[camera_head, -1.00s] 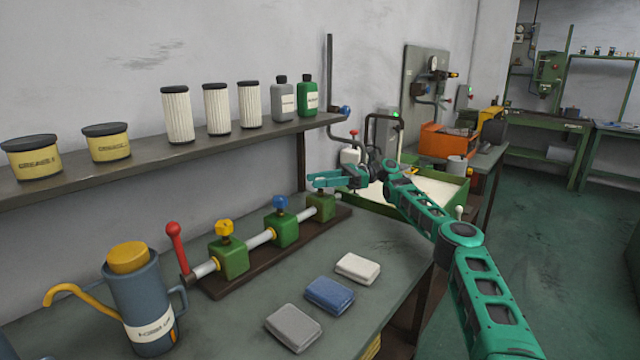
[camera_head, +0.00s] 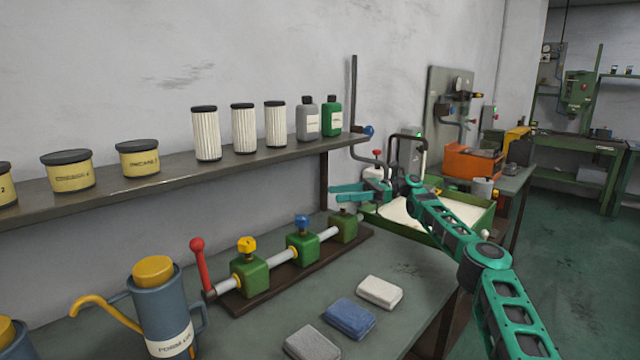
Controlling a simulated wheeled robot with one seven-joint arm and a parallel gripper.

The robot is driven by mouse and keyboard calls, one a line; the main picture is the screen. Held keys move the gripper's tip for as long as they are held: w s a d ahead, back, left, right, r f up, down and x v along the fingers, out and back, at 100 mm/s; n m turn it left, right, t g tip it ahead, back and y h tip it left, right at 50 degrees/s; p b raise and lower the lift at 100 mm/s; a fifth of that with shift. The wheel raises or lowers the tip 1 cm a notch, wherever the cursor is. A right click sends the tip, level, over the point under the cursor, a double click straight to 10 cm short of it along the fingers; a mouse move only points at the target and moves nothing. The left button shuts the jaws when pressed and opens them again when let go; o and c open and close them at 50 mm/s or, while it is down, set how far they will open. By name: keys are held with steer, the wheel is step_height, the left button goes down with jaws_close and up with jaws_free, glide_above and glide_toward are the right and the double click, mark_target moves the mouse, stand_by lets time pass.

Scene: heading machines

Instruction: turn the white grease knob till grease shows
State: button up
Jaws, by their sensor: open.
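A dark bar (camera_head: 290,278) on the bench carries three green blocks on a grey pipe, with a red-handled lever (camera_head: 198,260) at its near left end. The first block has a yellow knob (camera_head: 246,244) and the middle one a blue knob (camera_head: 302,221). The far block (camera_head: 343,229) lies just below my gripper in the picture. No white knob can be made out there; my gripper covers the space above that block. My gripper (camera_head: 345,192) is green, open and empty, pointing left. I cannot tell whether it touches anything. No grease shows.
A shelf (camera_head: 180,172) with tins, filters and bottles runs along the wall above the bar. Grey, blue and white cloths (camera_head: 379,292) lie on the bench in front. A blue jug (camera_head: 160,310) stands at left. A green-edged tray (camera_head: 470,232) is behind my arm.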

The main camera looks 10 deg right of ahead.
step_height(320, 180, up, 2)
steer(key=shift+w+r, duration=0.1)
steer(key=shift+w, duration=0.05)
steer(key=s+a+r, duration=0.6)
steer(key=a, duration=0.4)
steer(key=shift+s+r, duration=0.15)
steer(key=shift+r, duration=0.2)
